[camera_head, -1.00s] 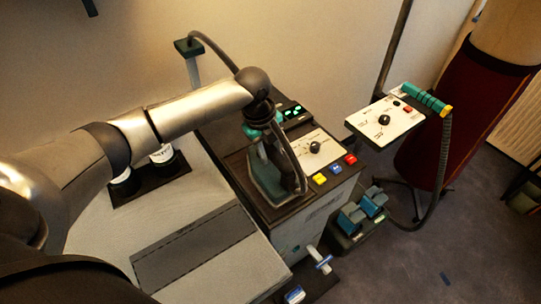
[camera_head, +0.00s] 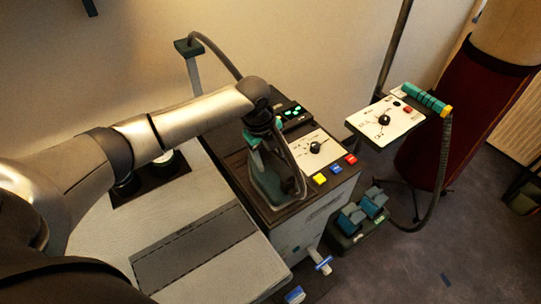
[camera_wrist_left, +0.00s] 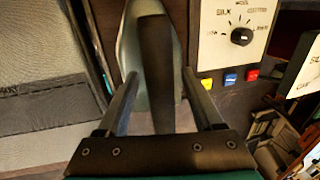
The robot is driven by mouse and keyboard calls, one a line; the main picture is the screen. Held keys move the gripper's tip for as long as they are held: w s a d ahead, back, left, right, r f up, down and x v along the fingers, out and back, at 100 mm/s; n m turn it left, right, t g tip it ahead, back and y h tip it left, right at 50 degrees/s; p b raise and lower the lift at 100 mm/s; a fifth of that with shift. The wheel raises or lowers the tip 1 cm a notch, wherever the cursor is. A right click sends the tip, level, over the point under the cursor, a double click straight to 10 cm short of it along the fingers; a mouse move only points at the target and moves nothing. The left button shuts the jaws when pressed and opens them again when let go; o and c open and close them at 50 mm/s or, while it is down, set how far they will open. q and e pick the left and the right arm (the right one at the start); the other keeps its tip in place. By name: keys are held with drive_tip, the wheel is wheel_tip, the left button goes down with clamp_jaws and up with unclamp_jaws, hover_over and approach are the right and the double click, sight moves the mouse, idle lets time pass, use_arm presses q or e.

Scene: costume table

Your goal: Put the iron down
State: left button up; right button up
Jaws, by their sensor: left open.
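The iron (camera_head: 266,187), dark teal with a dark handle, stands on the dark top of the control unit beside the ironing surface. Its handle (camera_wrist_left: 157,65) and pale green body show in the left wrist view. My left gripper (camera_head: 262,135) is over the iron. In the left wrist view its two fingers (camera_wrist_left: 160,82) are spread on either side of the handle, with gaps visible. The wrist partly hides the iron's upper part in the head view. My right gripper is not in view.
A panel with a black knob (camera_head: 315,147) and yellow, blue and red buttons lies right of the iron. A hose arches behind. The grey ironing surface (camera_head: 225,270) is clear at the front left. A second control panel (camera_head: 385,122) stands farther right.

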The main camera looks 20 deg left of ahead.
sight(263, 174)
use_arm(q)
drive_tip(key=shift+r, duration=0.1)
wheel_tip(263, 174, up, 12)
drive_tip(key=s+a+p, duration=0.1)
drive_tip(key=s, duration=0.1)
drive_tip(key=shift+p, duration=0.35)
drive_tip(key=shift+a, duration=0.1)
